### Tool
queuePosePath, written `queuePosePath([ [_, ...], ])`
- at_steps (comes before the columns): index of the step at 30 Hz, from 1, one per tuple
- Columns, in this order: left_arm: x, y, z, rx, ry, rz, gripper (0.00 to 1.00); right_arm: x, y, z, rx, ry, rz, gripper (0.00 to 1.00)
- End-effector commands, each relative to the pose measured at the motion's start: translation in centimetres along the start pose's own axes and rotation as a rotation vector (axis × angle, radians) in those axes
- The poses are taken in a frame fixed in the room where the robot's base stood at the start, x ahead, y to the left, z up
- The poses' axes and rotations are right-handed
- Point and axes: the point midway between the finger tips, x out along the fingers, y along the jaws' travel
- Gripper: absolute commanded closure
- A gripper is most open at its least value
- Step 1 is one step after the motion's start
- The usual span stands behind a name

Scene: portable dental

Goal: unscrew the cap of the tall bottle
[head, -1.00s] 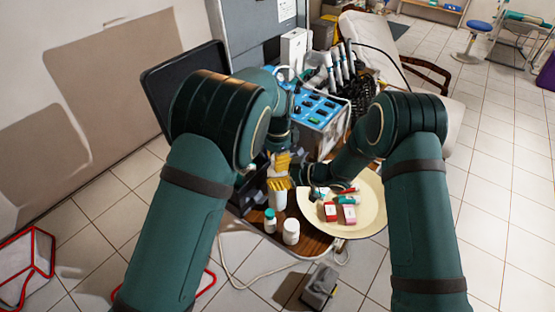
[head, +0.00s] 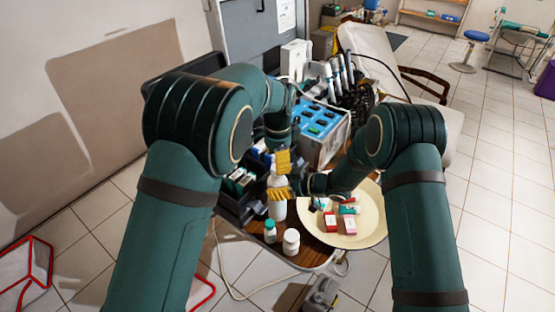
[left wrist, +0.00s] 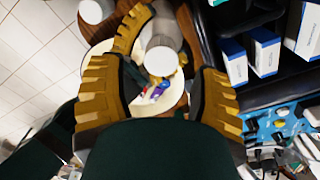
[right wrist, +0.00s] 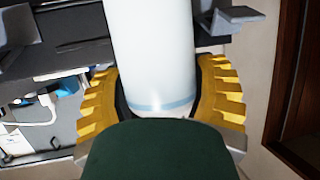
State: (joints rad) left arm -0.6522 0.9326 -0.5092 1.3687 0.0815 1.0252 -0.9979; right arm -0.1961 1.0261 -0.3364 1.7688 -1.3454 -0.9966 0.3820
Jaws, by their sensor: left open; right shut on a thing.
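The tall white bottle (head: 277,210) stands upright near the tray's left edge in the head view. My right gripper (head: 279,194) is shut around its body. In the right wrist view the white bottle (right wrist: 153,55), with a pale blue band low on it, fills the space between the yellow fingers. My left gripper (head: 283,160) is open just above the bottle. In the left wrist view the round white cap (left wrist: 160,62) lies between its spread fingers, with gaps on both sides. In the head view the cap is partly hidden by the left fingers.
Two small white bottles, one with a teal cap (head: 270,231) and one plain (head: 291,241), stand in front. A cream round tray (head: 367,215) with small boxes lies right. A dark organizer (head: 233,203) is left, a blue-topped unit (head: 318,120) behind.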

Motion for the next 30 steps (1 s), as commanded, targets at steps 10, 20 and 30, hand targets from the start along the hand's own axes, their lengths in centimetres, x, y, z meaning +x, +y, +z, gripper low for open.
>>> queuePosePath([
  [10,-2.1,0.1,0.0,0.395,0.004,0.013,0.36,0.0,0.0,0.1,0.001,-0.001,0.0,1.0],
  [20,-2.5,-0.1,0.1,0.55,-0.001,-0.004,0.36,0.0,0.0,0.1,0.001,-0.001,0.0,1.0],
  [30,2.4,-0.1,0.1,0.548,-0.001,-0.003,0.36,0.0,0.0,0.1,0.001,-0.001,0.0,1.0],
])
